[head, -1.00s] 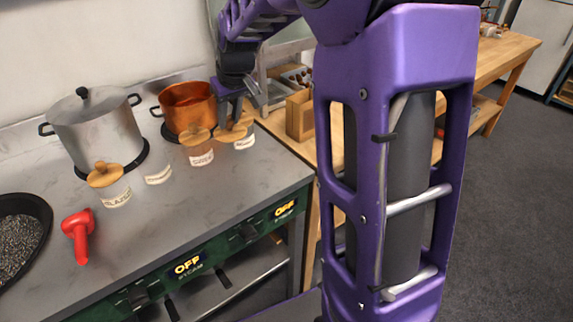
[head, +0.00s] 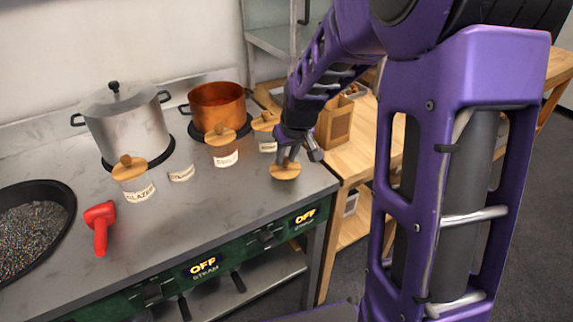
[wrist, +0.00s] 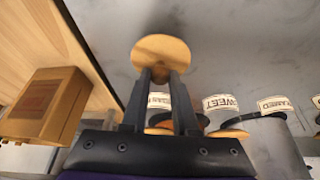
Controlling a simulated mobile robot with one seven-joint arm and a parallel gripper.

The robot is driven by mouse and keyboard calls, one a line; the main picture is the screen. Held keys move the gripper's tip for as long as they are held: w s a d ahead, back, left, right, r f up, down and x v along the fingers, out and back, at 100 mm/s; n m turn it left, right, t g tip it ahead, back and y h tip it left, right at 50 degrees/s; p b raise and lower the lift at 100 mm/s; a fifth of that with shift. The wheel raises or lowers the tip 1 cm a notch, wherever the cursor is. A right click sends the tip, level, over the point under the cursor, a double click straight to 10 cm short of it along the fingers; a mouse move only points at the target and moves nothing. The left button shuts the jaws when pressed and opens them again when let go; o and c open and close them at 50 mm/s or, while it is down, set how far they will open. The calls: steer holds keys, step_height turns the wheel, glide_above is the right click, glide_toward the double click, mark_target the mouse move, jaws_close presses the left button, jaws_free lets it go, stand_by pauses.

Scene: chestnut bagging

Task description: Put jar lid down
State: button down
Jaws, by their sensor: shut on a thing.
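My gripper (head: 287,162) is shut on a round wooden jar lid (head: 285,172). The lid is over the front right of the steel counter (head: 240,205), near its edge. I cannot tell whether it touches the counter. In the wrist view the lid (wrist: 162,50) shows as a pale disc beyond my fingertips (wrist: 160,74). A labelled clear jar (head: 181,174) shows no lid. Jars with wooden lids stand around it: the front-left one (head: 138,188), the "SWEET" one (head: 226,158) and the back-right one (head: 265,122).
A steel pot (head: 125,128) and a copper pot (head: 217,106) stand behind the jars. A red scoop-like tool (head: 100,225) and a dark pan (head: 68,196) are at left. The front middle of the counter is clear.

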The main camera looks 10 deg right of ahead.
steer(key=shift+f, duration=1.1)
steer(key=shift+f+b, duration=0.25)
steer(key=shift+b, duration=0.05)
steer(key=c, duration=0.7)
jaws_free()
steer(key=shift+r, duration=0.1)
steer(key=shift+r, duration=0.1)
steer(key=shift+r+p, duration=0.25)
steer(key=shift+p, duration=0.1)
steer(key=p+v, duration=0.1)
steer(key=v, duration=1)
steer(key=shift+s+d+r+p, duration=0.1)
steer(key=shift+s+r+p, duration=0.05)
steer(key=shift+r+p, duration=0.15)
